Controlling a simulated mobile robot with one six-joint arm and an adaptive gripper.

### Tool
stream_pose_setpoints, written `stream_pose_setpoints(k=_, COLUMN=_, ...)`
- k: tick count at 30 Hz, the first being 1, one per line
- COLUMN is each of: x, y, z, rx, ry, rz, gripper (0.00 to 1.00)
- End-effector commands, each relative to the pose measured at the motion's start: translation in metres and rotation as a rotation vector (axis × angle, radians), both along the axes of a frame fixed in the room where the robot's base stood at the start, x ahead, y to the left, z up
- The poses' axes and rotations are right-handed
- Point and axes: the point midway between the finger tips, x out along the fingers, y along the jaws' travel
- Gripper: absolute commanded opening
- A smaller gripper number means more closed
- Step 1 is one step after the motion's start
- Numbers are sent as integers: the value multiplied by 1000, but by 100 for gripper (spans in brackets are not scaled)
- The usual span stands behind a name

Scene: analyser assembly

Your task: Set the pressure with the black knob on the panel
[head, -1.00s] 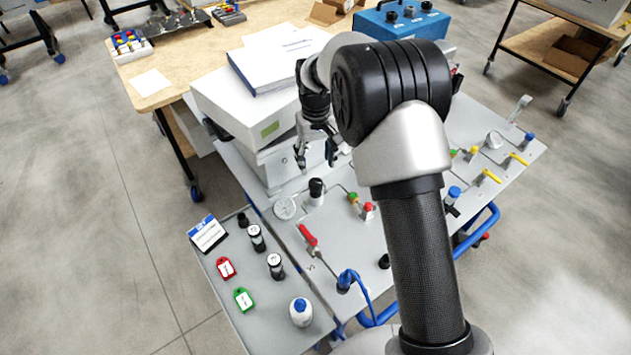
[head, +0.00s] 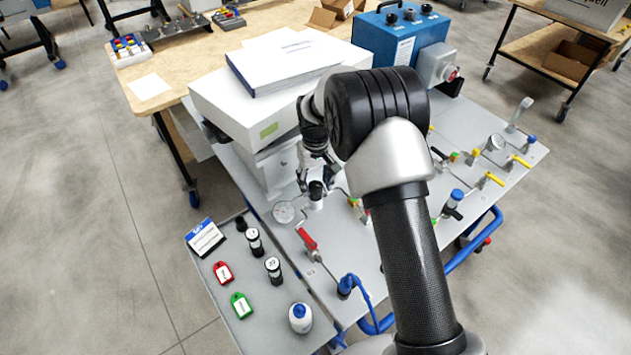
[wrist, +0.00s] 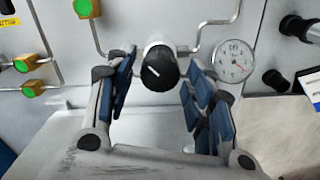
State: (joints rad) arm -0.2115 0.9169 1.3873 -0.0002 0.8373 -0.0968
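The black knob (wrist: 159,72) shows in the wrist view with a white pointer line on its face and a silver body. In the head view the knob (head: 316,188) stands on the grey panel (head: 352,237), right of the round gauge (head: 284,213). The gauge also shows in the wrist view (wrist: 234,61), right of the knob; its reading is too small to tell. My gripper (wrist: 159,88) is open, with one blue-padded finger on each side of the knob. Gaps show between the fingers and the knob. In the head view my gripper (head: 318,178) is at the knob, partly hidden.
A white box with a binder (head: 285,62) stands behind the gauge. A red-handled valve (head: 307,238) lies in front of the knob. Green-topped fittings (wrist: 82,8) sit left in the wrist view. A side tray (head: 262,318) holds tags and small bottles.

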Motion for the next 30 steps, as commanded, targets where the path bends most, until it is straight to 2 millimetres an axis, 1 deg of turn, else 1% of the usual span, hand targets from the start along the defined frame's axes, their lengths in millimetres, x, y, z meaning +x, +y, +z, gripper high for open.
stream_pose_setpoints(k=2, x=0, y=0, z=0, rx=0, ry=0, rz=0, gripper=40)
stream_pose_setpoints(k=15, x=0, y=0, z=0, rx=0, ry=0, rz=0, gripper=11)
stream_pose_setpoints(k=20, x=0, y=0, z=1, rx=0, ry=0, rz=-38, gripper=10)
stream_pose_setpoints(k=27, x=0, y=0, z=1, rx=0, ry=0, rz=-237, gripper=10)
stream_pose_setpoints(k=30, x=0, y=0, z=1, rx=0, ry=0, rz=-271, gripper=10)
